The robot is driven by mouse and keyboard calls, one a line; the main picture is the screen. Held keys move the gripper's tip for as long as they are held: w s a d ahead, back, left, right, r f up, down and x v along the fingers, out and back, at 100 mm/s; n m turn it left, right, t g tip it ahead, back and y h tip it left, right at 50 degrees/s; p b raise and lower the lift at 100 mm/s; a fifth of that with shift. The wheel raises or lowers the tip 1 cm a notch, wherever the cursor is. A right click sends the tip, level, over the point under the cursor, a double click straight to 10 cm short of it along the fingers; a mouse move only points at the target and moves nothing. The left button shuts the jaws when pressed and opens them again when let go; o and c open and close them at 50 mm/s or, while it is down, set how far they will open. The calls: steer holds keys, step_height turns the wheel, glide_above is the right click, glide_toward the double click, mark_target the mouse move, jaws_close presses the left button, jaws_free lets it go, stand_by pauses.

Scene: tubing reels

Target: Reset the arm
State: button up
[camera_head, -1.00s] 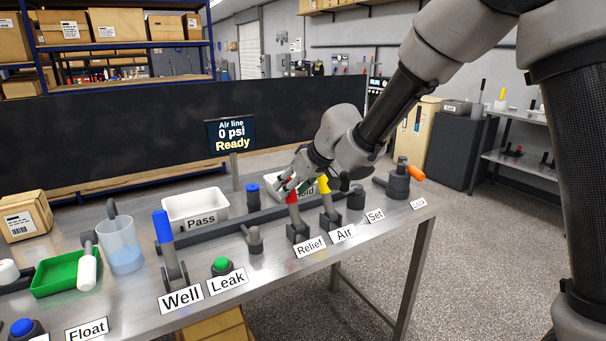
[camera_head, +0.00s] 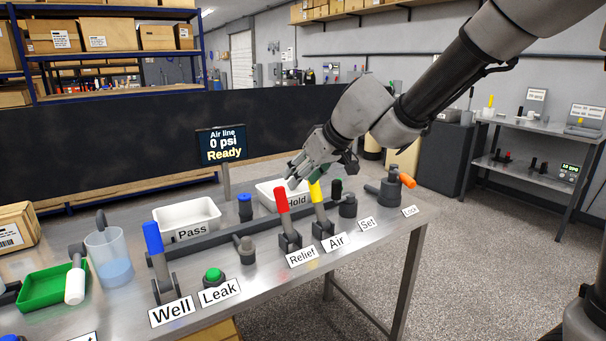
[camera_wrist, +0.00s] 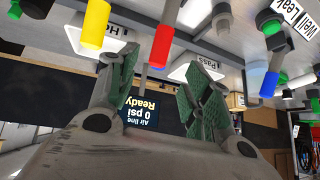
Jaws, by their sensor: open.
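My gripper (camera_head: 296,180) is open and empty. In the head view it hangs above the back of the bench, over the Hold tray (camera_head: 268,198) and behind the red Relief lever (camera_head: 282,203). The yellow Air lever (camera_head: 315,191) stands just right of the Relief lever, partly under my wrist. In the wrist view the two green-padded fingers (camera_wrist: 160,92) are spread apart with nothing between them. The red lever (camera_wrist: 166,33) and yellow lever (camera_wrist: 94,26) show upside down beyond the fingers.
The steel bench (camera_head: 300,280) carries a blue Well lever (camera_head: 154,242), green Leak button (camera_head: 213,276), Pass tray (camera_head: 188,222), beaker (camera_head: 112,262) and green tray (camera_head: 42,290). The air-line display (camera_head: 222,145) reads 0 psi Ready.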

steer(key=w+d+r+n+t+h, duration=0.15)
steer(key=w+d+t+h, duration=0.25)
steer(key=w+d, duration=0.5)
steer(key=s+d+r+m+h, duration=0.1)
steer(key=s+d+h, duration=0.15)
steer(key=d, duration=0.55)
steer(key=s+d+r+m+h, duration=0.1)
steer(key=s+d, duration=0.2)
steer(key=d, duration=0.5)
steer(key=s+d+f+m+g+h, duration=0.1)
steer(key=s+d+m+g, duration=0.15)
steer(key=s+d, duration=0.45)
steer(key=s+d+f+m+g+h, duration=0.1)
steer(key=s+d+f+g, duration=0.3)
steer(key=s, duration=0.6)
steer(key=s+d+r+m+t+y, duration=0.1)
steer(key=s+d+r+m+y, duration=0.1)
steer(key=s, duration=1.1)
steer(key=shift+r+m+y, duration=0.65)
steer(key=shift+r+m, duration=0.05)
steer(key=shift+m, duration=0.5)
